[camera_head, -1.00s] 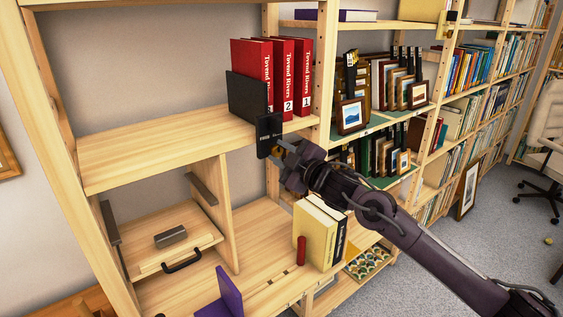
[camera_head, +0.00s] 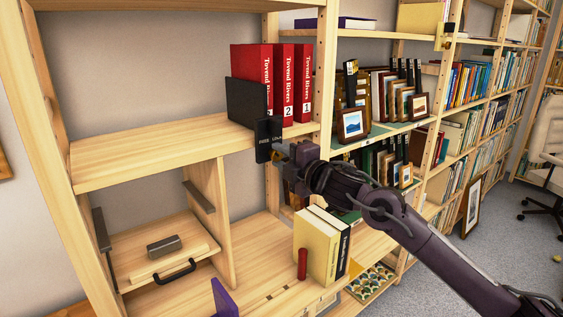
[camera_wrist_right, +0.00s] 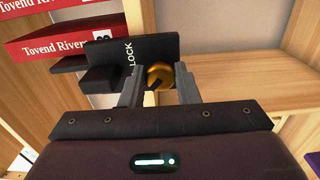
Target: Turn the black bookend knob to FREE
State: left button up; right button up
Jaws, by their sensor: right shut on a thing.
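The black bookend (camera_head: 246,100) stands on the upper shelf against the red books. Its front plate (camera_head: 268,132) hangs over the shelf edge with small white lettering. The brass knob (camera_wrist_right: 158,76) sits on the plate beside the word LOCK in the right wrist view; a dark mark shows on its face. My right gripper (camera_wrist_right: 160,86) is shut on the knob, one finger on each side. In the head view the gripper (camera_head: 283,152) covers most of the knob. The FREE mark is hidden in the wrist view. My left gripper is not in view.
Below are cream and black books (camera_head: 316,245), a red cylinder (camera_head: 302,264) and a purple bookend (camera_head: 224,299). A wooden upright (camera_head: 326,75) rises close to my right arm.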

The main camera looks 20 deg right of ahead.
dwell(0.5)
jog(key=o, duration=1)
jog(key=shift+c, duration=0.2)
jog(key=shift+s+d+f, duration=0.15)
jog(key=shift+s+d, duration=0.05)
jog(key=shift+s, duration=0.25)
jog(key=b+v, duration=0.2)
jog(key=v, duration=0.5)
jog(key=shift+a, duration=0.1)
